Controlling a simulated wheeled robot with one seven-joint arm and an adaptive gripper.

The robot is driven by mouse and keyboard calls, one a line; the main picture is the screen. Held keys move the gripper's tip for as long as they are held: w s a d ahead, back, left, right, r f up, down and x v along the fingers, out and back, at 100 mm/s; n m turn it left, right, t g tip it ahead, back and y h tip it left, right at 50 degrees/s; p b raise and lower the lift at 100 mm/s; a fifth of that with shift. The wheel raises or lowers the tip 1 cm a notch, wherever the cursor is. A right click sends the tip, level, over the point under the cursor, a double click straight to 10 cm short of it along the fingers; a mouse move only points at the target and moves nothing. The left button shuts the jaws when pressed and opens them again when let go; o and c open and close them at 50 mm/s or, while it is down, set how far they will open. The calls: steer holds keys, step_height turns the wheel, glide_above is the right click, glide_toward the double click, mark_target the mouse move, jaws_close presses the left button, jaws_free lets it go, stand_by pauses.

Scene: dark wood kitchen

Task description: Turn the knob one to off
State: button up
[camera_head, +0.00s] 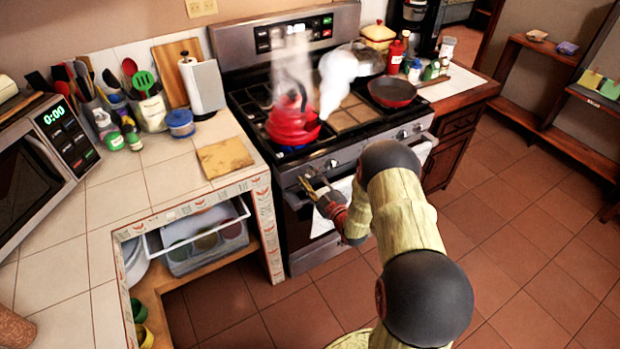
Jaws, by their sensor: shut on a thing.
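The stove (345,152) has control knobs along its front panel. One knob (331,163) shows just right of my gripper, and two more (402,134) show farther right. My gripper (309,183) is at the left end of the panel, shut on what appears to be the leftmost knob. The fingers hide that knob, so its setting cannot be read. A red kettle (292,124) stands on the front left burner with steam rising around it. Some blue shows under the kettle; I cannot tell whether it is flame.
A red pan (391,92) sits at the right of the cooktop. A towel (331,207) hangs on the oven door below my gripper. The tiled counter (165,180) stands left of the stove. The floor (530,240) on the right is clear.

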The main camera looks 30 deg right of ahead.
steer(key=m, duration=0.4)
steer(key=shift+d+r+m+b, duration=0.1)
steer(key=shift+d+m+b, duration=0.05)
steer(key=shift+m+b, duration=0.15)
steer(key=m, duration=0.4)
steer(key=shift+d, duration=0.2)
steer(key=shift+m, duration=0.3)
steer(key=o, duration=1.1)
steer(key=shift+c, duration=0.2)
steer(key=s, duration=1.2)
steer(key=shift+d, duration=0.2)
